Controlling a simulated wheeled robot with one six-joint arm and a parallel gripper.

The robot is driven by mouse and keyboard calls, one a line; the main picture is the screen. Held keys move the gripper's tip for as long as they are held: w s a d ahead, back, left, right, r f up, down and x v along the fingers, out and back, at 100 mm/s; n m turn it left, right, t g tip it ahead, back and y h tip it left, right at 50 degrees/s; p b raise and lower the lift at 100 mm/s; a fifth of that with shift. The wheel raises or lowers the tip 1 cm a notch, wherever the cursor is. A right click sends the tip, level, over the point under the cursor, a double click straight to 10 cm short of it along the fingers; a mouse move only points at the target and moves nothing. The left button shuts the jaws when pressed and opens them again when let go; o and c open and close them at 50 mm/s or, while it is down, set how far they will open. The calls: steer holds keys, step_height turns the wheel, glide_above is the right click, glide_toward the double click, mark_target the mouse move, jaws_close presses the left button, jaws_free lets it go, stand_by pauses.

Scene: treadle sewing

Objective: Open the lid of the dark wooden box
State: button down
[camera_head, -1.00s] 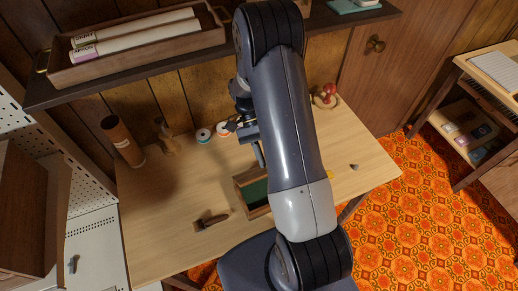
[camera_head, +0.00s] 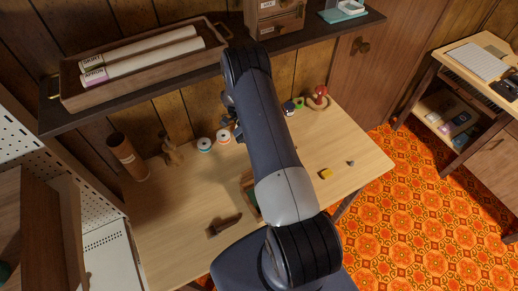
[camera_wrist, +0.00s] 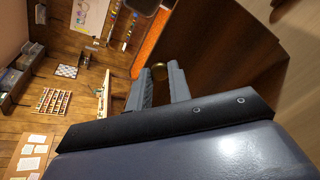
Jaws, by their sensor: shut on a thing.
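The wooden box (camera_head: 246,182) sits on the light table, mostly hidden behind my arm in the head view. A strip of its green inside shows, so its top is at least partly uncovered. In the wrist view a dark brown panel, seemingly its lid (camera_wrist: 225,55), stands close beyond my fingers. A round brass knob (camera_wrist: 158,71) lies between the fingertips. My gripper (camera_wrist: 160,78) is shut on this knob. In the head view my arm hides most of the gripper and the lid, so I cannot tell the lid's exact angle.
On the table, a brown tool (camera_head: 225,224) lies left of the box, and a yellow block (camera_head: 326,174) lies to the right. Thread spools (camera_head: 205,144), a wooden figure (camera_head: 172,150) and a brown cylinder (camera_head: 127,158) stand at the back. A dark shelf (camera_head: 130,98) overhangs the table's rear.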

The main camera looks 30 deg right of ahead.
steer(key=shift+f, duration=0.1)
stand_by(0.3)
steer(key=c, duration=1.3)
jaws_free()
